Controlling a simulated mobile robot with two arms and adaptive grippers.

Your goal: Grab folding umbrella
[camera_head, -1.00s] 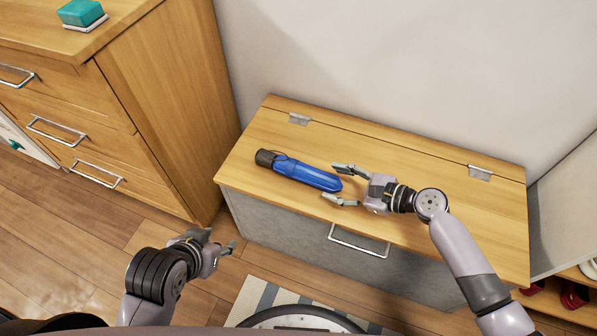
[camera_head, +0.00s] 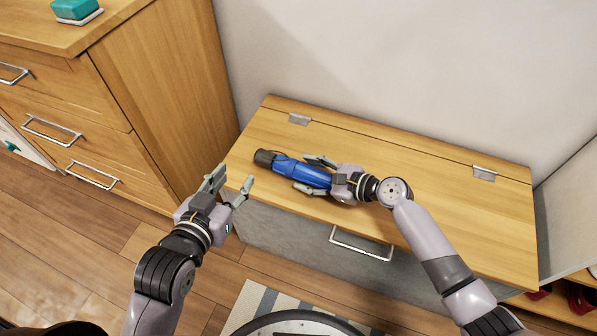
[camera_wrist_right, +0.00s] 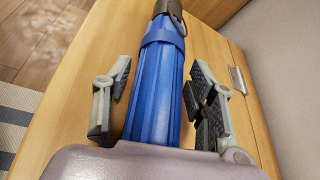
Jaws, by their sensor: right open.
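The blue folding umbrella (camera_head: 301,173) with a dark handle lies on the wooden lid of the chest. It also shows in the right wrist view (camera_wrist_right: 158,85), running away from the palm. My right gripper (camera_head: 308,174) is open around the umbrella's right end, one finger on each side. In the wrist view, a gap shows between the umbrella and the left finger; the right finger is close beside it. My left gripper (camera_head: 229,186) is open and empty, in front of the chest's left end.
The chest (camera_head: 440,190) has a wooden top, metal hinges and a front handle (camera_head: 360,243). A wooden drawer cabinet (camera_head: 165,95) stands at left with a teal object (camera_head: 75,9) on top. A wall rises behind. The lid's right part is mostly clear.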

